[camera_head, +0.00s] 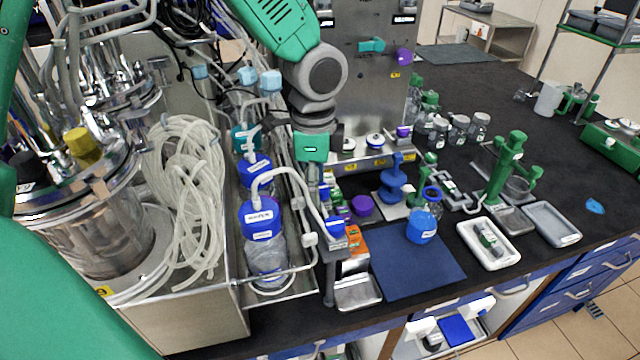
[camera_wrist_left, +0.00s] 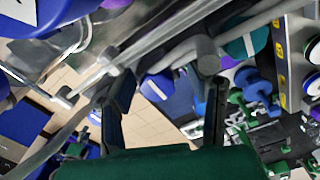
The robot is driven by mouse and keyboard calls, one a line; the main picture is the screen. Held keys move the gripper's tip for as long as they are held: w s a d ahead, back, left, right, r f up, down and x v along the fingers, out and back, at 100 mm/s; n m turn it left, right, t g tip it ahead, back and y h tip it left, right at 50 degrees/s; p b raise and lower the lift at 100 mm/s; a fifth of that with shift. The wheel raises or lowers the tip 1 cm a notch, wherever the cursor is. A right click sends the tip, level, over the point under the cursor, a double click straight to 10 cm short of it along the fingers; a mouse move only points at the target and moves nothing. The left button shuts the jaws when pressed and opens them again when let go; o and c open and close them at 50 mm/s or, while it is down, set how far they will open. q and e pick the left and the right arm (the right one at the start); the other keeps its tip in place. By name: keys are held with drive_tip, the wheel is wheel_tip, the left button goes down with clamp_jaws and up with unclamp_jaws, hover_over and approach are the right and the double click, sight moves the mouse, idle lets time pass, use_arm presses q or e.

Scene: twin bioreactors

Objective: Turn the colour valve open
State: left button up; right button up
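A teal valve handle (camera_head: 372,45) and a purple valve handle (camera_head: 403,57) sit on the upright metal panel (camera_head: 345,75) at the top middle of the head view. I cannot tell which one is the colour valve. My left gripper (camera_head: 313,152) hangs from the arm coming in from the upper left, in front of and below the panel, apart from both handles. Its fingertips are hard to make out there. In the left wrist view the two dark fingers (camera_wrist_left: 158,75) stand apart, with nothing held between them. My right gripper is in neither view.
Blue-capped bottles (camera_head: 262,222) with tubing stand in a metal tray close below the left arm. Coiled hoses (camera_head: 185,190) and a steel vessel (camera_head: 95,225) fill the left. A blue mat (camera_head: 415,275) lies on the dark bench. Small jars (camera_head: 459,128) stand right of the panel.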

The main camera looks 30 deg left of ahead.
use_arm(q)
drive_tip(key=shift+a, duration=0.25)
drive_tip(key=c, duration=0.7)
drive_tip(key=shift+s, duration=0.1)
clamp_jaws()
drive_tip(key=shift+d+r, duration=0.15)
drive_tip(key=shift+d, duration=0.2)
drive_tip(key=shift+w+d, duration=0.3)
drive_tip(key=shift+d, duration=0.3)
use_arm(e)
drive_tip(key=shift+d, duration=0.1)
use_arm(q)
drive_tip(key=shift+a, duration=0.1)
